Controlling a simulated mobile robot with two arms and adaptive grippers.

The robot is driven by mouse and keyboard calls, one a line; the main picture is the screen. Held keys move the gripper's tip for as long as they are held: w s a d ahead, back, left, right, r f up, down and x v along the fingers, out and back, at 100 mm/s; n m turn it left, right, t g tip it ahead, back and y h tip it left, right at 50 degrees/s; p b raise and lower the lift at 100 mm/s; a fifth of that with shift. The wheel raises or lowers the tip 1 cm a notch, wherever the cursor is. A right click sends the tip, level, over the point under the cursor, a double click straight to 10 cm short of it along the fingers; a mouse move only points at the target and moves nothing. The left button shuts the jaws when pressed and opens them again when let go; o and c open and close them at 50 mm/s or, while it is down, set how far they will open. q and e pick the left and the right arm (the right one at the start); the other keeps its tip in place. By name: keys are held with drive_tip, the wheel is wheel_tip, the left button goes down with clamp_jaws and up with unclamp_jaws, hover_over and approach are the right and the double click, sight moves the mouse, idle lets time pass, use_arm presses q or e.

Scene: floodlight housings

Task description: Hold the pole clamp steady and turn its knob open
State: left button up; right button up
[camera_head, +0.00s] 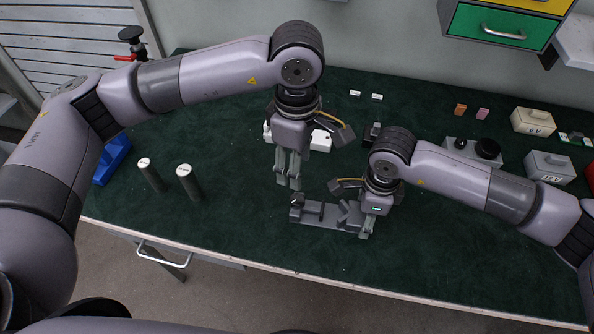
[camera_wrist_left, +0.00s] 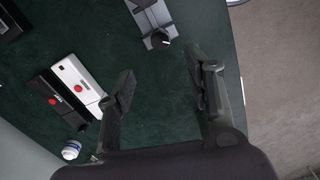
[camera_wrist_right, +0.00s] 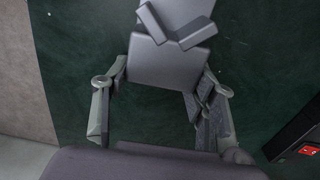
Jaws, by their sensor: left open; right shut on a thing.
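The pole clamp (camera_head: 327,214) is a grey flat piece with raised V-shaped jaws, lying near the bench's front edge. Its dark knob (camera_head: 297,199) is at the left end and also shows at the top of the left wrist view (camera_wrist_left: 160,40). My right gripper (camera_head: 362,222) is shut on the clamp's right end; in the right wrist view the clamp body (camera_wrist_right: 168,62) sits between its fingers. My left gripper (camera_head: 288,182) points down just above and behind the knob end. Its fingers (camera_wrist_left: 162,80) are apart and empty, with the knob beyond them.
Two dark upright cylinders (camera_head: 189,183) stand left of the clamp. A white box (camera_head: 320,140) lies behind my left gripper. Labelled boxes (camera_head: 549,167) stand at the right. A blue bin (camera_head: 113,160) is at the far left. The green bench top is clear between the cylinders and clamp.

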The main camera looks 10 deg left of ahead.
sight(297, 199)
use_arm(q)
drive_tip(key=shift+r, duration=0.1)
idle(0.3)
wheel_tip(297, 199, down, 12)
drive_tip(key=m, duration=0.5)
idle(0.4)
drive_tip(key=shift+c, duration=0.5)
clamp_jaws()
